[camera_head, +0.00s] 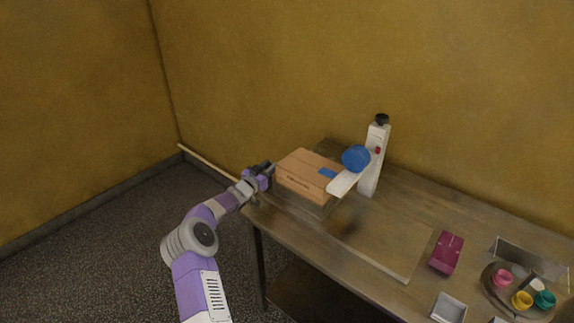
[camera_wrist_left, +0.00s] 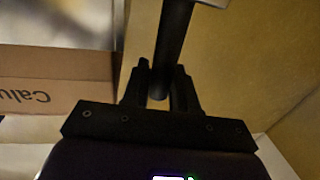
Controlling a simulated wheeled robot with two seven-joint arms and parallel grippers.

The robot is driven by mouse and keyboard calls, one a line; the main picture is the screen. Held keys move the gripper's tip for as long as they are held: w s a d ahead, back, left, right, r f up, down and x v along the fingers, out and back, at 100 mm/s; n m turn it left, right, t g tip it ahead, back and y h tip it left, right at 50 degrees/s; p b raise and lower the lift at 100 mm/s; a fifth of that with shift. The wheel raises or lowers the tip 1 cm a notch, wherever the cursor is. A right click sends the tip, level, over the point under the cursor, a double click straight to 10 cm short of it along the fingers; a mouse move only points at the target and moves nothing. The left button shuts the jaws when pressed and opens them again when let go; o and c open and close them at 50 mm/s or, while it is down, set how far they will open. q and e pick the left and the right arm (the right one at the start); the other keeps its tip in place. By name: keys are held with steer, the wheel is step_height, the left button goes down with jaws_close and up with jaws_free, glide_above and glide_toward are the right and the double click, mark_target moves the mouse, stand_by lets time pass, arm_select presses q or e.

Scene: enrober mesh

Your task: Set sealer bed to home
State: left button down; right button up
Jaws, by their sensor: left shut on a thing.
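The sealer (camera_head: 371,170) is a white upright post on the table with a black knob on top, a small red part and a blue roll (camera_head: 355,158). A white arm reaches left from the post toward a closed brown carton (camera_head: 304,173). The carton rests on a low grey bed (camera_head: 300,201), mostly hidden under it. My left gripper (camera_head: 265,170) is at the carton's left end. In the left wrist view it is shut on a dark round bar (camera_wrist_left: 174,45). The carton's printed side (camera_wrist_left: 55,82) shows beside it, apart from the fingers. My right gripper is not in view.
A flat board (camera_head: 385,243) lies right of the carton. Farther right are a magenta box (camera_head: 446,252), a small grey tray (camera_head: 449,308), a metal tray (camera_head: 520,256) and a round plate (camera_head: 498,291) with coloured cups. The yellow wall stands close behind the table.

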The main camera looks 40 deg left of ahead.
arm_select(q)
steer(key=shift+s+a+r, duration=0.15)
steer(key=shift+a+r, duration=0.05)
steer(key=shift+a, duration=0.15)
steer(key=c, duration=1)
jaws_free()
steer(key=shift+a+f, duration=0.1)
steer(key=shift+c, duration=0.2)
steer(key=shift+d, duration=0.2)
steer(key=shift+s, duration=0.1)
steer(key=v, duration=0.7)
steer(key=shift+p, duration=0.3)
steer(key=shift+s, duration=0.1)
